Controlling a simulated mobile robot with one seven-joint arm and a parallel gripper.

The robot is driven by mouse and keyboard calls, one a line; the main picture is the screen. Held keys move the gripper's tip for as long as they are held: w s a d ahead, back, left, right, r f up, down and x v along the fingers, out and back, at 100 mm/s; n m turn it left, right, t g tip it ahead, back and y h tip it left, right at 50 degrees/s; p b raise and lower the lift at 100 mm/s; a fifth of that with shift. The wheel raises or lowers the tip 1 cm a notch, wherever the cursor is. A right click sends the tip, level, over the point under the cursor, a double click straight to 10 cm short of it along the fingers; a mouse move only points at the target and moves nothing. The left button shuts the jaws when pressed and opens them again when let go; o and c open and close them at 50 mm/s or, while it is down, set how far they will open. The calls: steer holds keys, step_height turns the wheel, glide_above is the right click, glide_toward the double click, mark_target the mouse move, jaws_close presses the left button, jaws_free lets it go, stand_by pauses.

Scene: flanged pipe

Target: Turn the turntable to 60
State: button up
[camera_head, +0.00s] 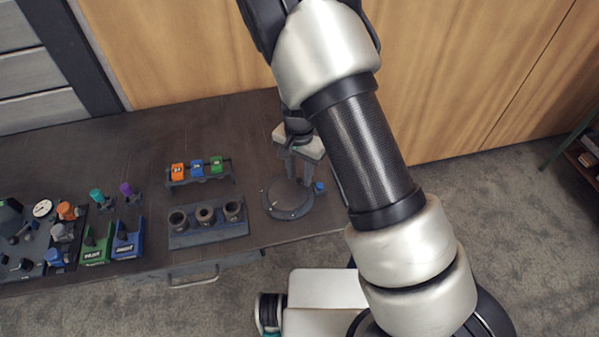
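The turntable (287,203) is a dark round disc near the right end of the dark workbench. Small marks show on its rim, but any numbers are too small to read. My gripper (302,180) points down over the back part of the disc, its fingers reaching close to the disc's top. A gap seems to show between the fingers, but whether they hold anything is too small to tell. A small blue knob (319,187) sits at the disc's right edge. My arm crosses the right half of the view and hides part of the bench's right end.
Left of the turntable, a block with three dark cups (206,215) stands in front of a rack with orange, blue and green pieces (197,168). Further left are green (95,246) and blue (127,240) holders and a gauge panel (42,209). Wooden panels stand behind the bench.

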steer(key=shift+r, duration=0.1)
step_height(320, 180, up, 17)
stand_by(0.4)
steer(key=shift+r, duration=0.1)
